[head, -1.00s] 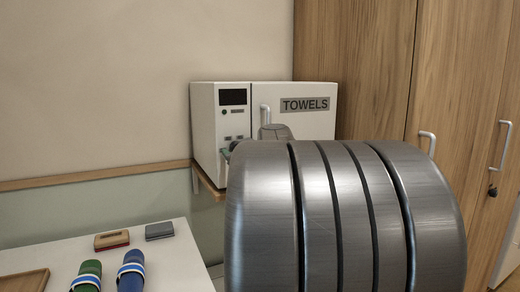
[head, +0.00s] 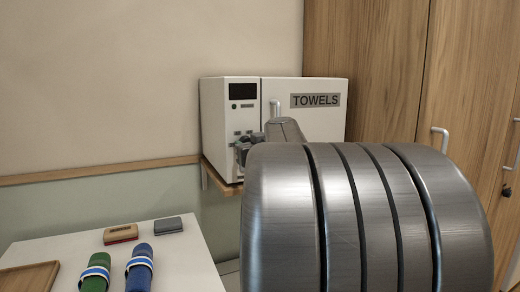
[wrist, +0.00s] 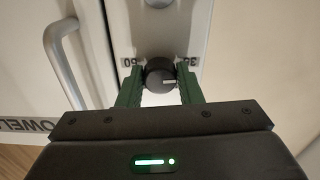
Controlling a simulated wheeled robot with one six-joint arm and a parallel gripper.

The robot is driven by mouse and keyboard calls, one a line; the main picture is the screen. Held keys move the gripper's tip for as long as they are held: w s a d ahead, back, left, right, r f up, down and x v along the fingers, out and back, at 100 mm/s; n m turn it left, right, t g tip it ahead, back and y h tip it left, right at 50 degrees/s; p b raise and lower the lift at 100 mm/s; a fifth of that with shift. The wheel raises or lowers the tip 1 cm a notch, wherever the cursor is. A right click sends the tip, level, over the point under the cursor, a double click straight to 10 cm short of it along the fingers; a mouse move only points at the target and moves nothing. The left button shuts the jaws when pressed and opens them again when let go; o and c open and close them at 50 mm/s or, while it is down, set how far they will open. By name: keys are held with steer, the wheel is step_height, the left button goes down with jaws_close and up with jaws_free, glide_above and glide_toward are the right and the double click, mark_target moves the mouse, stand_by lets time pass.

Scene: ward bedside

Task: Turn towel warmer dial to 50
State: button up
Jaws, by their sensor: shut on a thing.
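The towel warmer (head: 230,125) is a white box with a dark display and a door marked TOWELS, standing on a shelf against the wall. In the wrist view its round black dial (wrist: 154,68) sits on the white front panel, with a pale pointer mark towards its lower right. Small number labels (wrist: 130,62) flank the dial and appear upside down; they look like 60 at left and 30 at right. My gripper (wrist: 160,80) has its green fingers on either side of the dial, shut on it. In the head view my arm and gripper hide the dial.
The warmer's door handle (wrist: 62,60) is a pale bar close to the left of my gripper. A white table (head: 185,245) at lower left holds slippers (head: 139,270), two small blocks and a wooden tray (head: 30,278). Wooden cabinets (head: 375,70) stand at right.

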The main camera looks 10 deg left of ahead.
steer(key=shift+r+n+p, duration=0.15)
steer(key=shift+n+p, duration=4)
steer(key=shift+n, duration=11.95)
steer(key=o, duration=1)
steer(key=shift+c, duration=0.2)
